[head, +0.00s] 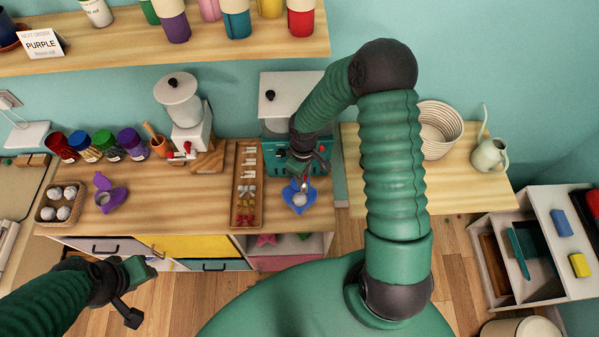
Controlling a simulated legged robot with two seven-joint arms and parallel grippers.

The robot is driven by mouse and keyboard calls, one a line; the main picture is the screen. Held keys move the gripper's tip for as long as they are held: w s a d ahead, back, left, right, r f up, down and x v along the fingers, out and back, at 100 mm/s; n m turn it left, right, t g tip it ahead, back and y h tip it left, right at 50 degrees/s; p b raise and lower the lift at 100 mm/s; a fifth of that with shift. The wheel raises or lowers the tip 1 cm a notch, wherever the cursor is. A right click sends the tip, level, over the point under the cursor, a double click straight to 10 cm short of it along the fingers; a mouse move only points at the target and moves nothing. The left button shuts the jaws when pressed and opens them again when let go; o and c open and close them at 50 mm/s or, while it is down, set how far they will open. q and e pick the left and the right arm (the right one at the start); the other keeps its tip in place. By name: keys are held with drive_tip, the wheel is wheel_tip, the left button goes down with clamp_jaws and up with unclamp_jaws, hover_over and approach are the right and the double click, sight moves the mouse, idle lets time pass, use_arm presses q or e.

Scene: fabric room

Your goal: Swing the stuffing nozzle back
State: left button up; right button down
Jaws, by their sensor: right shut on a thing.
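The stuffing machine, a white box with a black knob and teal lower front (276,151), stands at the back of the wooden counter, partly hidden by my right arm. My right gripper (312,168) is at its front, shut on a small part there that I take to be the stuffing nozzle. The fingers and arm hide most of that part. A blue pouch (298,200) with something white in its opening lies on the counter just below the gripper. My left gripper (144,292) is open and empty, low at left in front of the counter.
A wooden tray (246,220) of small parts lies left of the pouch. A purple pouch (111,199), an egg-like set in a basket (44,213), jars and a white hopper machine (186,118) stand further left. A side table (459,185) holds a woven basket and a jug.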

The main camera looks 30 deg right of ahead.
drive_tip(key=w+d+n+p, duration=0.1)
drive_tip(key=d+n+p, duration=0.4)
drive_tip(key=n, duration=0.6)
drive_tip(key=shift+d+p, duration=0.3)
drive_tip(key=shift+d, duration=0.3)
drive_tip(key=shift+r+n, duration=0.1)
drive_tip(key=shift+n, duration=0.2)
drive_tip(key=c, duration=1.2)
unclamp_jaws()
drive_tip(key=shift+s, duration=0.1)
drive_tip(key=shift+r, duration=0.1)
